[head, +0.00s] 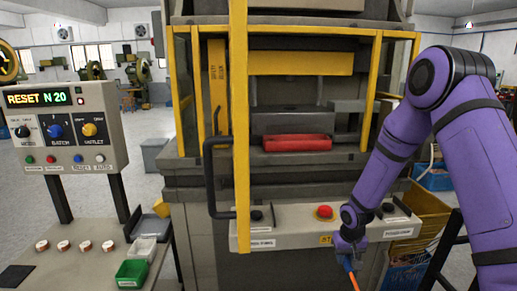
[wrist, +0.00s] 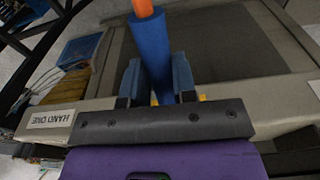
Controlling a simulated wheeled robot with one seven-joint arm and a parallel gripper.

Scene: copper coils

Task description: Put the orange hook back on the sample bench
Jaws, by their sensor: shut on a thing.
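The orange hook has a blue grip (wrist: 149,50) and an orange shaft (wrist: 142,7). In the head view its orange part (head: 353,280) points down toward the bottom edge. My gripper (head: 347,254) is shut on the blue grip, in front of the press's lower ledge. In the wrist view the gripper (wrist: 157,84) has one finger on each side of the grip. The hook's far end is out of frame in both views. A grey bench (head: 62,268) at the lower left holds several round pieces; I cannot tell whether it is the sample bench.
The press's yellow guard bar (head: 240,130) and black handle (head: 208,180) stand left of my arm. A red tray (head: 297,142) lies inside the press. A control panel (head: 65,127) and a green bin (head: 132,273) are at left. A yellow crate (head: 425,215) stands at right.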

